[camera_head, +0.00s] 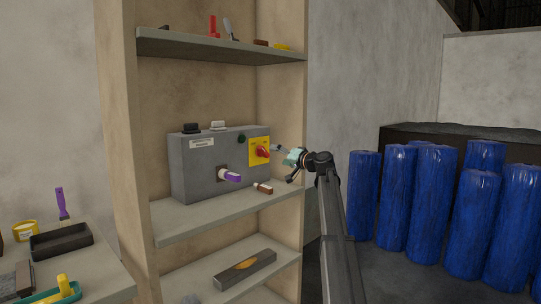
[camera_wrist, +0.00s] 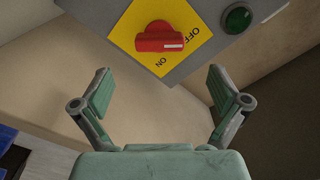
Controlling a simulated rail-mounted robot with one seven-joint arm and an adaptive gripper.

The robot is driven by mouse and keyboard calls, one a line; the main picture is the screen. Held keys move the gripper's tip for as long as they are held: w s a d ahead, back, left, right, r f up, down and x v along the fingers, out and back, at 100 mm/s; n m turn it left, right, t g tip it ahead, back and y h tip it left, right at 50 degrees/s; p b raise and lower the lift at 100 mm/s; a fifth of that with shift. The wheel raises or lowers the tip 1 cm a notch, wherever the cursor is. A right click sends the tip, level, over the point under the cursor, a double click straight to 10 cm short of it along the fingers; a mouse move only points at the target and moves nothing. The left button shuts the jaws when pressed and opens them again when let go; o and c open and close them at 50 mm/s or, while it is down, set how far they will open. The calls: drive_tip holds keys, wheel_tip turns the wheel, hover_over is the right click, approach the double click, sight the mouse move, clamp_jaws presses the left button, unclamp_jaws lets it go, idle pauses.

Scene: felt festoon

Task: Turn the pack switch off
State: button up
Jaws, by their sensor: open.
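The grey pack box (camera_head: 197,170) stands on the middle shelf. On its front is a yellow plate (camera_head: 253,146) with a red rotary switch (camera_head: 263,151). In the wrist view, the red switch (camera_wrist: 160,40) sits on the yellow plate (camera_wrist: 190,18), with OFF and ON printed beside it. A white mark on the knob's end lies between the two words, so its setting is unclear to me. My gripper (camera_head: 280,151) is just right of the switch. In the wrist view my gripper (camera_wrist: 159,76) is open and empty, its fingers apart, with the switch ahead of them and untouched.
A green button (camera_wrist: 238,17) is near the plate. A purple-handled item (camera_head: 230,176) is at the box's front. A small brown item (camera_head: 263,188) lies on the middle shelf (camera_head: 200,224). The upper shelf (camera_head: 200,44) is above; blue rolls (camera_head: 430,190) stand right.

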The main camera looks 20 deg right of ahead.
drive_tip(key=shift+v, duration=1.9)
